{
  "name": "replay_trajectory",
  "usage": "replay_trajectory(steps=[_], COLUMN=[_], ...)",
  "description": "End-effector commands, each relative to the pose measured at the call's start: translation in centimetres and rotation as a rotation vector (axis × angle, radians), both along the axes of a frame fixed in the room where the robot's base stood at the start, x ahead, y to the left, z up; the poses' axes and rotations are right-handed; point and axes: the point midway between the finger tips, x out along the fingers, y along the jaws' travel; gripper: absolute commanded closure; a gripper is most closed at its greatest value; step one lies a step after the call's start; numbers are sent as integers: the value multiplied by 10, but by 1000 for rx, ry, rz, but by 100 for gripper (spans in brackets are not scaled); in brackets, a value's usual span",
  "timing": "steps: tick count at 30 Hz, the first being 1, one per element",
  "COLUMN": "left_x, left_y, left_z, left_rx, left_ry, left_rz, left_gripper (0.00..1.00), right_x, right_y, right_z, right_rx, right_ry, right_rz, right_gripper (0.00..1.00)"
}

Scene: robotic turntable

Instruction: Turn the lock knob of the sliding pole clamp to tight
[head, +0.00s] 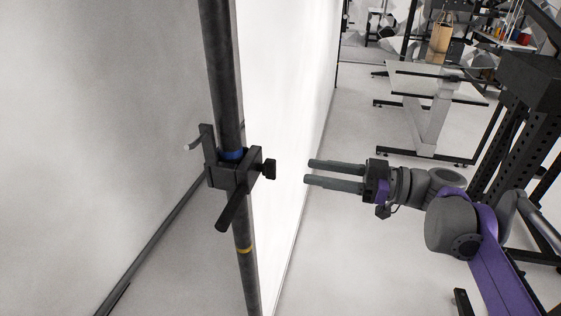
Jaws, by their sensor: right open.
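The sliding pole clamp (229,176) is black and sits around a dark upright pole (221,75), near the middle of the pole's visible length. A small black lock knob (269,168) sticks out from the clamp's right side. A longer black handle (231,209) points down from the clamp. My right gripper (308,172) comes in from the right with its two grey fingers apart and empty. Its fingertips point at the knob, with a short gap between in the picture. My left gripper is not in view.
A blue band (231,154) shows on the pole at the clamp's top and a yellow band (245,250) below it. A white wall (283,90) stands behind the pole. A table (437,88) and black perforated frame (520,110) stand at the right. Floor between is clear.

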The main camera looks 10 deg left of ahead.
Motion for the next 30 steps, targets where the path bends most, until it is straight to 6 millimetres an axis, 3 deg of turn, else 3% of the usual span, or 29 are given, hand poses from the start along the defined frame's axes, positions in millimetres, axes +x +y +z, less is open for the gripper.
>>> replay_trajectory(steps=[6,12,25,30], left_x=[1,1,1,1], left_y=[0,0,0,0], left_z=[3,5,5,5], left_rx=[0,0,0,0], left_ry=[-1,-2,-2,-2], left_rz=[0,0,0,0], left_gripper=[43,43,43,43], right_x=[1,2,3,3], right_y=[44,73,83,83], right_z=[1,0,0,0], right_rx=[-1,-2,-3,-3], right_ry=[1,2,3,3], right_rz=[4,1,-1,-1], right_gripper=[54,54,54,83])
